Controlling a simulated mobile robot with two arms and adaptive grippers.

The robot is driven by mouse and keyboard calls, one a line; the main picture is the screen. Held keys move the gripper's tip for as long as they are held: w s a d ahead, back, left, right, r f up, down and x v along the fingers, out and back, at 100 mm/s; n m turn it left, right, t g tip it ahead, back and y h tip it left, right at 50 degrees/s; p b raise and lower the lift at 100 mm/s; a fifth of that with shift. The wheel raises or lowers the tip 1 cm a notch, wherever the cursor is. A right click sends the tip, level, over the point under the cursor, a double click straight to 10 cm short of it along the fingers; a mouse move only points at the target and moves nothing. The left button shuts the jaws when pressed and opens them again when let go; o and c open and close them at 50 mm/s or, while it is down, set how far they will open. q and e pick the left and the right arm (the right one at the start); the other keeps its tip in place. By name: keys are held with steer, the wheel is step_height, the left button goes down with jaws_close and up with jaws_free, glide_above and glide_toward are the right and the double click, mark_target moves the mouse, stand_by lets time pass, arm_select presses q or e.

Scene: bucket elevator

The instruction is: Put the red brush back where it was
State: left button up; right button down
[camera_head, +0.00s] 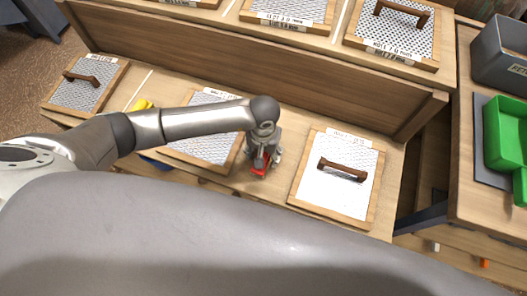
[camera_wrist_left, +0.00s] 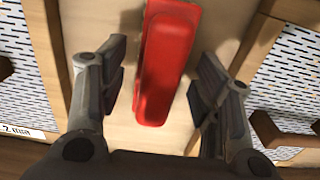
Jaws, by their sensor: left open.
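The red brush (camera_wrist_left: 163,70) lies on the wooden shelf between two framed panels. In the left wrist view it sits between the two open fingers of my left gripper (camera_wrist_left: 162,85), with a gap on both sides. In the head view only a small part of the red brush (camera_head: 261,162) shows under my left gripper (camera_head: 262,165), whose wrist hides the rest. My right gripper is not in view.
A framed panel with a brown handle (camera_head: 340,172) lies to the right, and another panel (camera_head: 207,143) lies to the left. A yellow object (camera_head: 141,105) is partly behind my left arm. A green bin (camera_head: 507,135) and a grey box (camera_head: 502,55) stand at far right.

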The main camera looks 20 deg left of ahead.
arm_select(q)
steer(key=shift+r, duration=0.15)
step_height(320, 180, up, 12)
stand_by(0.5)
